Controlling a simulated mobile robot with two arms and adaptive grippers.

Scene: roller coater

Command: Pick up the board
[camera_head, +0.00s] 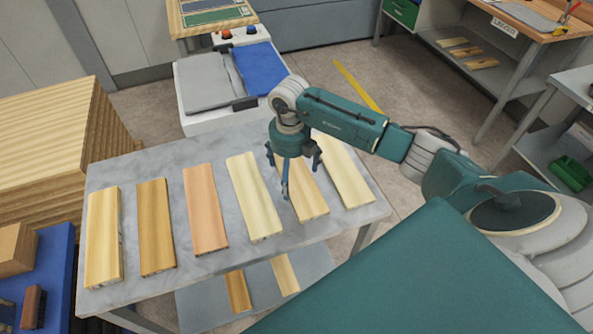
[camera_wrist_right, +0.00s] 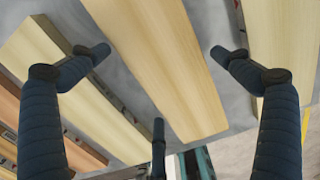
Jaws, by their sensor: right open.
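Several wooden boards lie apart in a row on a grey table (camera_head: 215,275) in the head view. My right gripper (camera_head: 290,175) is open above the table, over the fifth board from the left (camera_head: 310,198), partly hiding it. In the right wrist view, this pale board (camera_wrist_right: 165,65) runs between my open right fingers (camera_wrist_right: 155,95), which hold nothing. A paler board (camera_wrist_right: 60,75) lies to its left and another board (camera_wrist_right: 285,45) to its right. My left gripper is not in view.
A lower shelf (camera_head: 205,305) holds two more boards. A stack of timber (camera_head: 45,140) stands left of the table, and a white machine with a blue cloth (camera_head: 262,68) stands behind it. A workbench (camera_head: 530,40) is at the back right.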

